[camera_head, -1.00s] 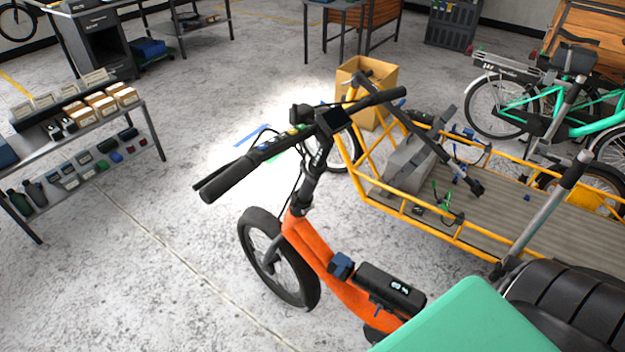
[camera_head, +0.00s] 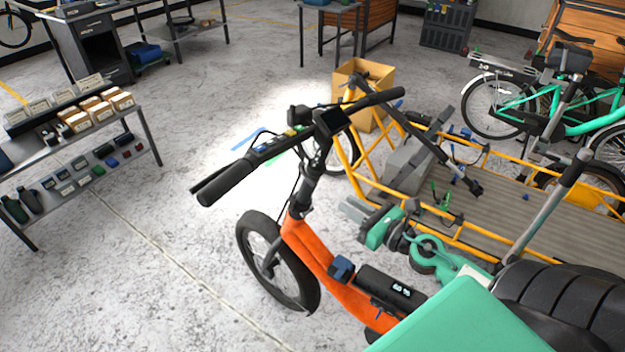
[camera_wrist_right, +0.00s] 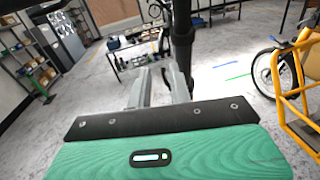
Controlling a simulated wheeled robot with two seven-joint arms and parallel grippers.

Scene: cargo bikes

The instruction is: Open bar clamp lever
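The orange bike's black handlebar (camera_head: 296,138) stands in the middle of the head view. Its dark stem (camera_head: 308,182) runs down to the orange frame (camera_head: 318,258). I cannot clearly make out a clamp lever on the bar or stem. My right gripper (camera_head: 352,208) is to the right of the stem and below the bar, apart from the stem. In the right wrist view its two grey fingers (camera_wrist_right: 158,88) are spread with nothing between them. A dark upright tube (camera_wrist_right: 182,38) stands beyond the right finger. My left gripper is not in view.
A yellow cargo bike frame (camera_head: 400,205) lies close behind my right gripper. A cardboard box (camera_head: 378,78) stands behind the handlebar. A shelf of boxes and bottles (camera_head: 80,150) is at left. The floor between is clear.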

